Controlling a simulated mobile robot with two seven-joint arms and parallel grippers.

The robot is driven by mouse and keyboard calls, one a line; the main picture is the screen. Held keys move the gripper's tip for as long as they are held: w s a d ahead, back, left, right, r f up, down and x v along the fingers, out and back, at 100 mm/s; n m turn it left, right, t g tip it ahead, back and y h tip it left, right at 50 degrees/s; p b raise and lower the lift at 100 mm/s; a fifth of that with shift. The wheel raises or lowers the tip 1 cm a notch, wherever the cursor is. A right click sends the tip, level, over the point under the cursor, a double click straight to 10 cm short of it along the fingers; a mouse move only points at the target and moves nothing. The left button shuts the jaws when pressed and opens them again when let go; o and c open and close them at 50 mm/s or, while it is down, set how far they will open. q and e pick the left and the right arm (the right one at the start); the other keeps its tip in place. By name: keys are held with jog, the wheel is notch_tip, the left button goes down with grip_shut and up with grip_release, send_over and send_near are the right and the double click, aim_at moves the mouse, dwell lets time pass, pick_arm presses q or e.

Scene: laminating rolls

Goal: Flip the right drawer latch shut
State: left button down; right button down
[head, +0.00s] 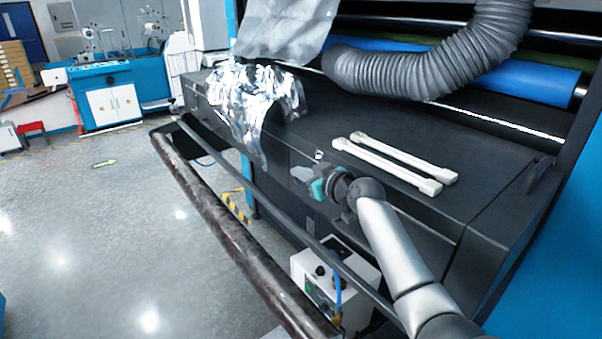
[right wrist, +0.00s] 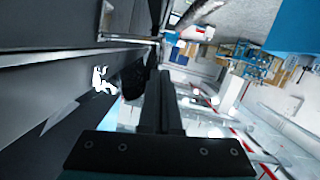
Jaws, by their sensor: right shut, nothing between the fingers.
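My right gripper (head: 301,175) is at the dark front face of the machine, left of its teal wrist part. In the right wrist view its two dark fingers (right wrist: 160,75) lie together with nothing between them. A small white piece (head: 319,155), perhaps the latch, sits at the top front edge just above the gripper. A white piece, likely the same one, also shows in the right wrist view (right wrist: 103,80), left of and apart from the fingers. Its position, open or shut, is too small to tell. The drawer outline is not clear. My left gripper is not in view.
Two white bars (head: 390,162) lie on the machine's dark top (head: 335,115). Crumpled silver film (head: 255,100) hangs over the front at left. A long roller (head: 235,225) and a white control box (head: 312,280) are below. A grey hose (head: 430,65) curves above.

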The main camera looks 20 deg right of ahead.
jog(key=shift+s+a+f+n+b, duration=0.1)
jog(key=shift+a+f+n+b, duration=0.15)
jog(key=shift+f+n+b, duration=0.3)
dwell(0.4)
jog(key=shift+a+f+n+h+b, duration=0.15)
jog(key=shift+f+n+h+b, duration=0.35)
jog(key=shift+f+n+b, duration=0.3)
jog(key=f+n+t+b, duration=0.1)
jog(key=f+n+b, duration=0.1)
jog(key=d+f+n+t+h+b, duration=0.1)
jog(key=f+n+b, duration=0.1)
jog(key=n, duration=0.1)
jog(key=f+n+b, duration=0.2)
jog(key=n, duration=0.1)
jog(key=shift+w+d+f+n+t+h, duration=0.15)
jog(key=shift+w+d+n+t+h, duration=0.15)
jog(key=shift+t, duration=0.1)
jog(key=shift+d+f+n+b, duration=0.25)
jog(key=shift+n+b, duration=0.3)
jog(key=shift+b, duration=0.15)
